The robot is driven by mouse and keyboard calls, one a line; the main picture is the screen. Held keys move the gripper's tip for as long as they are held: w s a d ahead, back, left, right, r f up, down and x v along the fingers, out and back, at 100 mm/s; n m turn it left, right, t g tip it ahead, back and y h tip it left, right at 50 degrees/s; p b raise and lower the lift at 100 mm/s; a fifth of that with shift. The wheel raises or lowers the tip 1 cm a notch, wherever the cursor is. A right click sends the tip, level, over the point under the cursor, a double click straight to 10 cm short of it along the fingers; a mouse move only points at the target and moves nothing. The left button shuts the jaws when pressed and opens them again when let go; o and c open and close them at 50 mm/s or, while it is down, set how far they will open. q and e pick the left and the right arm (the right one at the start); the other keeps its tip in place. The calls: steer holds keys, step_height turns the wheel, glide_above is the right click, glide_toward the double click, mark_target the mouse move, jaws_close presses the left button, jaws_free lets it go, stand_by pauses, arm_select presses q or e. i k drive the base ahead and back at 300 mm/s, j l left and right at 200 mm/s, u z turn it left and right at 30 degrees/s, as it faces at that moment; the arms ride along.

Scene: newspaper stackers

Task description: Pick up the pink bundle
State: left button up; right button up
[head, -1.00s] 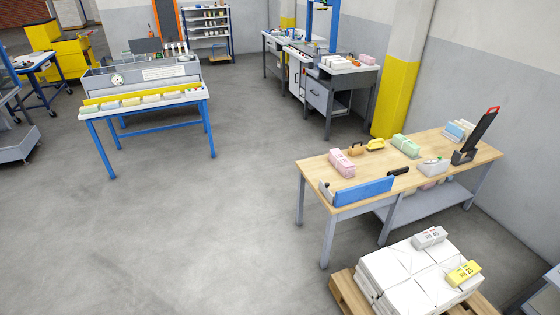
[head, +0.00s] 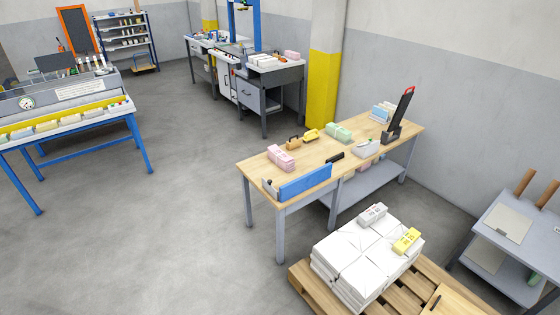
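A pink bundle (head: 281,158) lies on the wooden tabletop of the workbench (head: 307,166), near its left end. It sits just behind a blue panel (head: 305,182) at the bench's front edge. Another small pink item (head: 291,54) lies on the grey workstation at the back. Neither of my grippers shows in the head view.
A pallet (head: 313,290) with white stacked bundles (head: 366,252) stands in front of the bench. A grey cart (head: 502,232) is at the right. A blue-legged table (head: 130,107) stands at the left. The floor (head: 160,230) left of the bench is clear.

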mark_target(286, 163)
steer(key=i+j+u, duration=0.25)
steer(key=i+u, duration=0.15)
steer(key=i+j+u, duration=0.15)
steer(key=i+u, duration=0.3)
steer(key=i+j, duration=0.1)
steer(key=i, duration=0.65)
steer(key=i+j+u, duration=0.15)
steer(key=i, duration=0.65)
steer(key=i+z, duration=0.25)
steer(key=z, duration=0.2)
steer(key=i+j+z, duration=0.1)
steer(key=z, duration=0.3)
steer(key=i+j+z, duration=0.25)
steer(key=z, duration=0.2)
steer(key=i+j+z, duration=0.25)
steer(key=z, duration=0.15)
